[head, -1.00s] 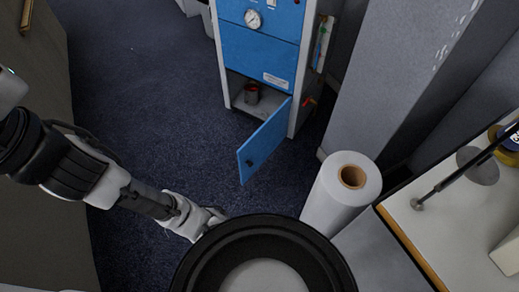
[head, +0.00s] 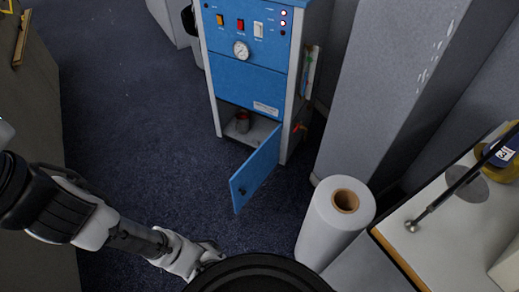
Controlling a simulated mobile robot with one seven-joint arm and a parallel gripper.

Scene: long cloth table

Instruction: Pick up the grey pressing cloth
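I cannot make out a grey pressing cloth in the head view. My gripper (head: 211,250) is at the lower middle, at the end of my arm reaching in from the left. It is over the dark blue carpet, and its tips are small and partly cut off by a black round shape at the bottom edge. I cannot tell whether it is open or shut, and I see nothing held in it.
A white roll (head: 330,225) stands beside a white-topped table (head: 455,245) at right. Carpet (head: 125,120) is clear at left-centre.

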